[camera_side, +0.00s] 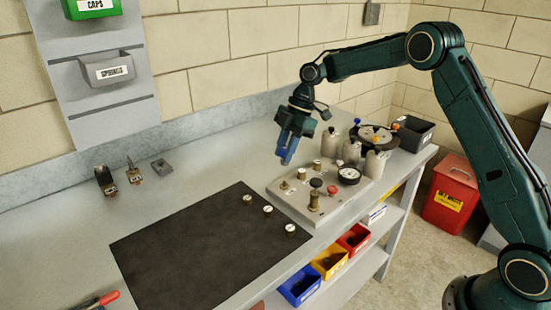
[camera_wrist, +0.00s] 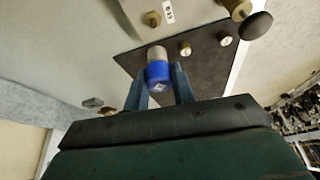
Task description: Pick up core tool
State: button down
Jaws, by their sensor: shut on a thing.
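The core tool (camera_wrist: 158,73) is a short cylinder with a blue body and a pale metal end. In the wrist view it sits between the two blue-grey fingers of my gripper (camera_wrist: 160,82), which are shut on it. In the side view my gripper (camera_side: 287,152) hangs above the bench, behind and left of the grey fitting panel, with the blue of the tool low between the fingers. The tool appears clear of the bench. Its lower end is hard to make out in the side view.
The grey panel (camera_side: 290,200) carries brass fittings, a black knob, a red knob and a gauge (camera_side: 348,175). Pale bottles (camera_side: 351,152) stand behind it. A black mat (camera_side: 190,255) holds several small brass caps (camera_side: 268,209). Small metal parts (camera_side: 133,174) stand at the left. The bench between is clear.

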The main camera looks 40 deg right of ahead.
jog(key=shift+r, duration=1.3)
jog(key=shift+a, duration=0.1)
